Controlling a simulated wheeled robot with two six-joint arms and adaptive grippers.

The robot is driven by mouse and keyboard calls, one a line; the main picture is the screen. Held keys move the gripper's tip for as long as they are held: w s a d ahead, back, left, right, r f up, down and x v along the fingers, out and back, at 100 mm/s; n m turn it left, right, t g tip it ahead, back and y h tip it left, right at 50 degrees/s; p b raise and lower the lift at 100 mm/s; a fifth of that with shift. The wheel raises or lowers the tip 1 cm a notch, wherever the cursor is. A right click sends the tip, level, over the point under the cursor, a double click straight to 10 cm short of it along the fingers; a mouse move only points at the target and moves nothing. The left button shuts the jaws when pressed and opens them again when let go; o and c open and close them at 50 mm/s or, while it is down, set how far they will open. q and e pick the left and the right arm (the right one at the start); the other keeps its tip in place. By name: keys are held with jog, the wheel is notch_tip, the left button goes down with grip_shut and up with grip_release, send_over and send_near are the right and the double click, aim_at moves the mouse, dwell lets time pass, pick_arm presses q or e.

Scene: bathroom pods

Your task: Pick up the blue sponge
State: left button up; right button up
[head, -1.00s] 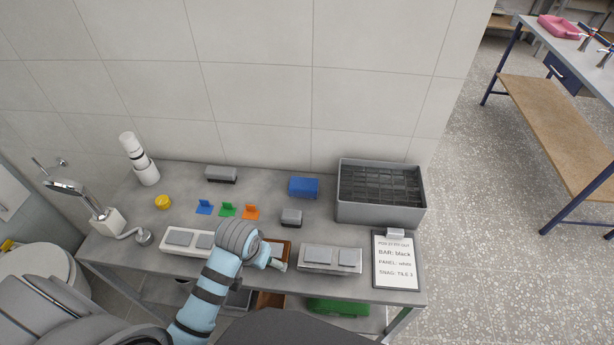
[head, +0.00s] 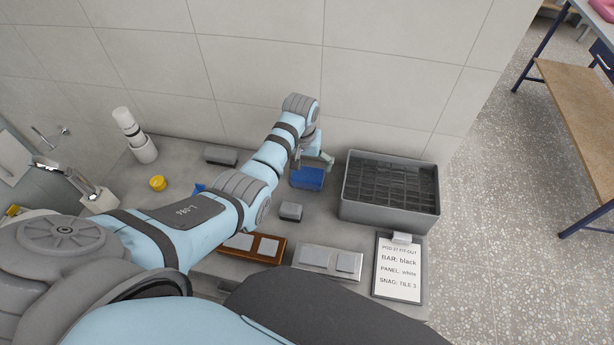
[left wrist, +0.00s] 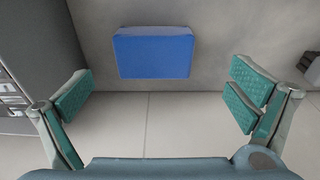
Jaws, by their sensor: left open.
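The blue sponge (head: 308,179) lies on the grey counter, left of the grey crate. In the left wrist view the blue sponge (left wrist: 153,53) sits ahead of the fingertips, between the lines of the two fingers. My left gripper (head: 312,160) is above and just behind the sponge, partly overlapping it in the head view. In the left wrist view my left gripper (left wrist: 160,98) is spread wide with green pads and nothing between them. My right gripper is not in view.
A grey crate (head: 352,207) with a dark grid stands right of the sponge. A small grey block (head: 291,211) lies in front. The tiled wall (head: 260,60) is close behind.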

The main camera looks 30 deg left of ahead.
aim_at(307, 174)
pick_arm(q)
jog(key=f, duration=0.2)
jog(key=w+f+b, duration=0.1)
jog(key=f, duration=0.1)
jog(key=f+b, duration=0.1)
jog(key=f, duration=0.1)
jog(key=shift+w+d, duration=0.25)
jog(key=shift+s+r, duration=0.15)
jog(key=shift+r, duration=0.05)
jog(key=shift+c, duration=1.3)
jog(key=c, duration=0.8)
jog(key=shift+r, duration=0.1)
notch_tip(307, 174, up, 7)
jog(key=p, duration=0.3)
notch_tip(307, 174, up, 13)
jog(key=shift+f+p, duration=0.1)
jog(key=shift+p, duration=0.35)
